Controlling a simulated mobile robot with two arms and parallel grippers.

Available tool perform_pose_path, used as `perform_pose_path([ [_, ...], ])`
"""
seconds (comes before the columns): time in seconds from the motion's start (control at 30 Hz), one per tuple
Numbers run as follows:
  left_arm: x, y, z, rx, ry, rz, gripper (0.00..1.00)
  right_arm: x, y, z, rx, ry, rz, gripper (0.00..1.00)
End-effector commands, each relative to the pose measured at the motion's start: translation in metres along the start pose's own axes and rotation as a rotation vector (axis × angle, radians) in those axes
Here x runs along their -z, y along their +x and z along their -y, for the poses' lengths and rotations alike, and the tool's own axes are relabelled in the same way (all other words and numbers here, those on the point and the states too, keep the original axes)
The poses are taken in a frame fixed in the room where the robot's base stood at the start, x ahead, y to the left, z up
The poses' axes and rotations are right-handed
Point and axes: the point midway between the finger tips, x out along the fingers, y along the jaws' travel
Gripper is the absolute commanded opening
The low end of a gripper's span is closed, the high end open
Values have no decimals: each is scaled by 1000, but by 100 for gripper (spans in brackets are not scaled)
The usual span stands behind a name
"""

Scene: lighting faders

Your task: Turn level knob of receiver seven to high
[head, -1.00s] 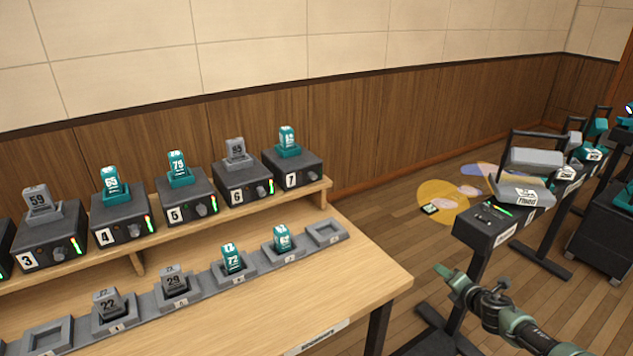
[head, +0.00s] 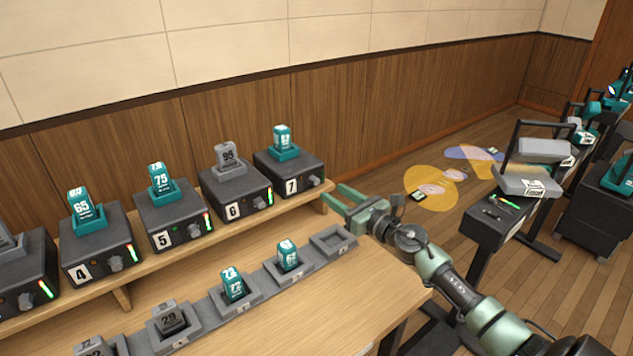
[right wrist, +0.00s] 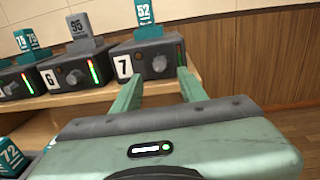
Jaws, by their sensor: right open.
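Receiver seven (head: 289,172) is a dark box on the right end of the raised shelf, with a teal numbered pack standing on top. It also shows in the right wrist view (right wrist: 140,48), where its round level knob (right wrist: 159,63) sits between the number plate and a lit green-and-red strip. In the head view the knob (head: 312,180) is small and its setting cannot be read. My right gripper (head: 334,196) is open and empty, just in front of and slightly below receiver seven. In the right wrist view its two fingers (right wrist: 158,88) point toward the box, apart from the knob. My left gripper is out of view.
Receiver six (head: 236,188) stands left of seven, with more receivers further left. Below is a desk (head: 330,300) with a row of charging slots, the rightmost slot (head: 333,240) empty.

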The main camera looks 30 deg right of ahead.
Motion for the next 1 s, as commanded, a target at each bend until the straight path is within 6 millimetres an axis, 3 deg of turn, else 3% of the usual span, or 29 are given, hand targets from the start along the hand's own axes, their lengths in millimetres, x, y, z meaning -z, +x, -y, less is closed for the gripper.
perform_pose_path([
  [0.1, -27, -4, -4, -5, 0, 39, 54, -2, 20, 0, 1, 2, 3, 42],
  [0.23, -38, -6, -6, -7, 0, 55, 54, -2, 39, 0, 0, 4, 2, 42],
  [0.37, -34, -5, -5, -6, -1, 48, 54, -1, 54, 0, 2, 4, 2, 42],
  [0.6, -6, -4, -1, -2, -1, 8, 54, 1, 64, 0, -1, 2, -2, 42],
  [0.8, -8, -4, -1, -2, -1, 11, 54, 0, 64, 0, 0, 2, -2, 42],
  [0.93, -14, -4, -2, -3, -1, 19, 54, 0, 64, 0, 0, 2, -1, 6],
  [0.97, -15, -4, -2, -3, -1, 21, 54, 0, 64, 0, 0, 2, -1, 0],
  [1.0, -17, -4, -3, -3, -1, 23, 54, 0, 64, 0, 0, 2, -1, 0],
])
